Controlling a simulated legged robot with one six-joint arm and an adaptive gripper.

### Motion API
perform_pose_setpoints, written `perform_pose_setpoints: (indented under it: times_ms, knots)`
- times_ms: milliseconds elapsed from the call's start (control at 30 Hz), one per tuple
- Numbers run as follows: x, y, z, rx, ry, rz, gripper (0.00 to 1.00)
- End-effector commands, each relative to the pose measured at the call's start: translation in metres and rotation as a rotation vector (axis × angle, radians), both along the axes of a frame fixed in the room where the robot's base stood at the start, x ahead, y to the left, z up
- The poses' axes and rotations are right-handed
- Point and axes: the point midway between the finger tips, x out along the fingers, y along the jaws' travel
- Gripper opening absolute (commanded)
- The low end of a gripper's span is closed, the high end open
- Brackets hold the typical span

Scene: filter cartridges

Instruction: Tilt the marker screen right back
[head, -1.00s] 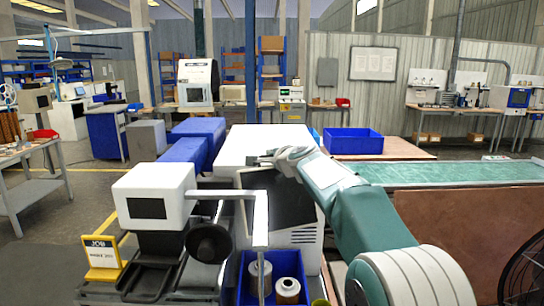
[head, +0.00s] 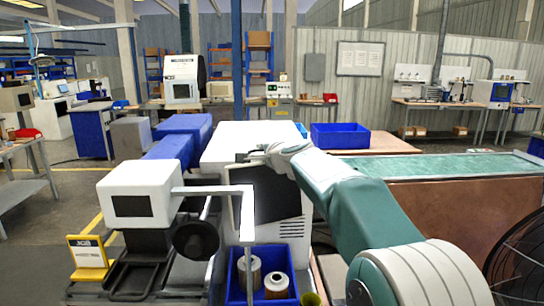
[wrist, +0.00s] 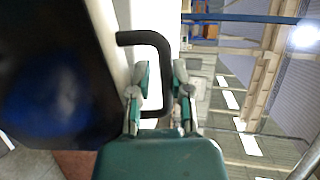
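The marker screen (head: 270,200) is a dark panel on the front of the white machine housing (head: 240,138) in the head view. In the wrist view the screen (wrist: 50,80) fills the left side, very close. A black U-shaped handle (wrist: 143,38) stands out from its edge. My gripper (wrist: 161,78) has one finger on each side of the handle's bar, with narrow gaps showing, so it looks open around it. In the head view my gripper (head: 256,154) is at the screen's upper edge, and my arm hides part of the screen.
A white marking head (head: 140,192) with a pale bent bar (head: 215,190) stands left of the screen. A blue bin (head: 240,290) with filter cartridges (head: 276,284) sits below. A yellow job sign (head: 87,255) is at lower left. A blue crate (head: 347,137) stands behind my arm.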

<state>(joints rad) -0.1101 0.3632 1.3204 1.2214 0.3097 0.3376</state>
Motion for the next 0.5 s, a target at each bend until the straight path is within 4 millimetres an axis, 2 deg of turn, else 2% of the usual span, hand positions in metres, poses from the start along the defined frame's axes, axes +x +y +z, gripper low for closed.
perform_pose_setpoints:
  times_ms: [33, 300, 500]
  knots:
    - [-0.008, -0.005, -0.004, -0.003, 0.011, -0.002, 0.28]
    - [-0.053, -0.026, 0.009, -0.003, 0.007, -0.004, 0.28]
    - [-0.072, -0.036, 0.013, 0.0, 0.008, -0.002, 0.28]
